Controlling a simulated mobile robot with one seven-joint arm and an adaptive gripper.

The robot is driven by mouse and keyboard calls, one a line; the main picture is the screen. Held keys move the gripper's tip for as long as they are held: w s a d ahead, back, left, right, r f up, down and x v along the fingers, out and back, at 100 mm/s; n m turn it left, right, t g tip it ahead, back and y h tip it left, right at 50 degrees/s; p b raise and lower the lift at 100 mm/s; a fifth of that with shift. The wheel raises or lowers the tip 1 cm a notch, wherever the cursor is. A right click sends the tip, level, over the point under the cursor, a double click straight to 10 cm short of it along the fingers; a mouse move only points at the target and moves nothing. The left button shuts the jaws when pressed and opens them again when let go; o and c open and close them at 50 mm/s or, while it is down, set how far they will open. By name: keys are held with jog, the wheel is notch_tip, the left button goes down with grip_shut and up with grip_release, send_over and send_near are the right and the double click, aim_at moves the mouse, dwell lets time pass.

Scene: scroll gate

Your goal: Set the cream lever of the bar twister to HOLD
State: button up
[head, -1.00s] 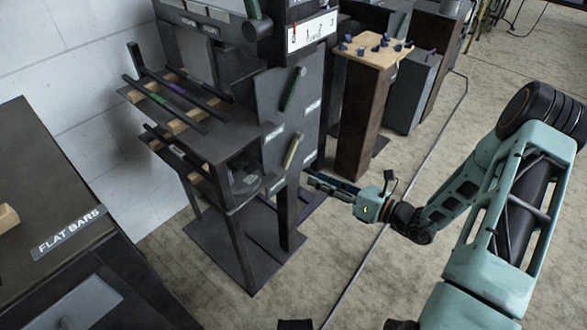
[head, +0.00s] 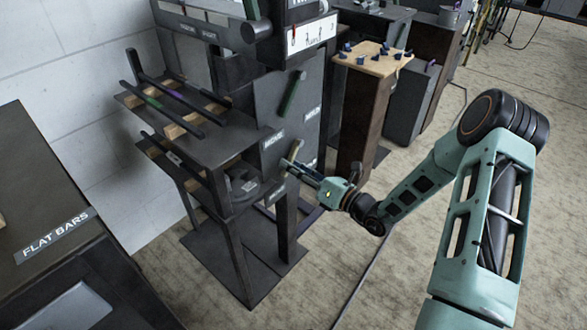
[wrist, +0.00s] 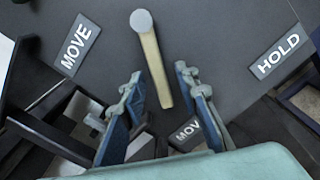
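The bar twister is the dark grey machine (head: 245,150) left of my arm. Its cream lever (head: 295,152) is a short bar low on the side panel; its lower part is partly hidden by my gripper. In the wrist view the cream lever (wrist: 152,60) runs from a round grey cap down between my fingers. My gripper (head: 290,167) is open, with one finger (wrist: 118,120) left of the lever and the other (wrist: 200,105) right of it, apparently apart from it. A MOVE plate (wrist: 80,45) lies left of the lever and the HOLD plate (wrist: 278,52) right.
A green lever (head: 293,93) sits higher on the same panel. Another MOVE plate (wrist: 188,130) shows partly behind my right finger. A wooden-topped stand (head: 362,110) with small dark pieces is behind. The FLAT BARS cabinet (head: 60,270) is at left. Floor right of the machine is open.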

grip_shut()
